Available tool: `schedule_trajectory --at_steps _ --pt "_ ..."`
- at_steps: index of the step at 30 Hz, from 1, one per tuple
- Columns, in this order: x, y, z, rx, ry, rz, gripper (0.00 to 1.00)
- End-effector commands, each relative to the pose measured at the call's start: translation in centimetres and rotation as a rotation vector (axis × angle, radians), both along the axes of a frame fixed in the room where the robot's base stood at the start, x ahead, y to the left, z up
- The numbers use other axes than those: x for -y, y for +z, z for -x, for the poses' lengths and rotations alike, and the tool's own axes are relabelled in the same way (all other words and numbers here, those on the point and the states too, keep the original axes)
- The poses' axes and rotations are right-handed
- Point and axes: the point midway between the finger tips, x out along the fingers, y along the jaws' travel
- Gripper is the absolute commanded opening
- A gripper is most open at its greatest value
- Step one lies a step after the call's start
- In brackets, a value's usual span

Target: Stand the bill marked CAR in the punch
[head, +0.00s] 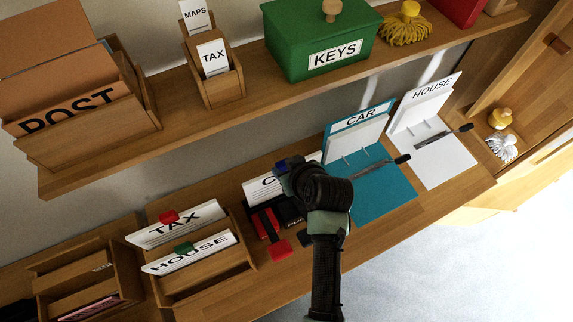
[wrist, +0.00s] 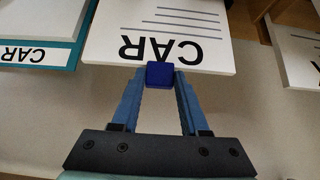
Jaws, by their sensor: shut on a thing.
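The CAR bill (head: 262,188) is a white card, mostly hidden behind my gripper (head: 292,172) in the head view. In the wrist view the CAR bill (wrist: 165,35) appears with its lettering upside down. My gripper (wrist: 160,76) is shut on its blue tab. A red and black device (head: 266,224), likely the punch, is just below the bill in the head view and partly hidden by my arm. Small white lettering on it is partly covered. I cannot tell whether the bill's lower edge touches it.
An open teal CAR binder (head: 385,195) and a white HOUSE binder (head: 445,160) lie to the right. A wooden rack (head: 205,282) at left holds TAX (head: 175,225) and HOUSE (head: 190,253) bills. The shelf above carries a green KEYS box (head: 310,35).

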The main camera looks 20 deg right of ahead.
Motion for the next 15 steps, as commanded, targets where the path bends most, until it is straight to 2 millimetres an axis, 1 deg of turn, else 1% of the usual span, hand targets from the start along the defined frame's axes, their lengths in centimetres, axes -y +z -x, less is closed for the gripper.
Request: schedule_trajectory --at_steps 15 --pt "0.0 -2.2 0.0 0.002 0.000 0.000 0.00"
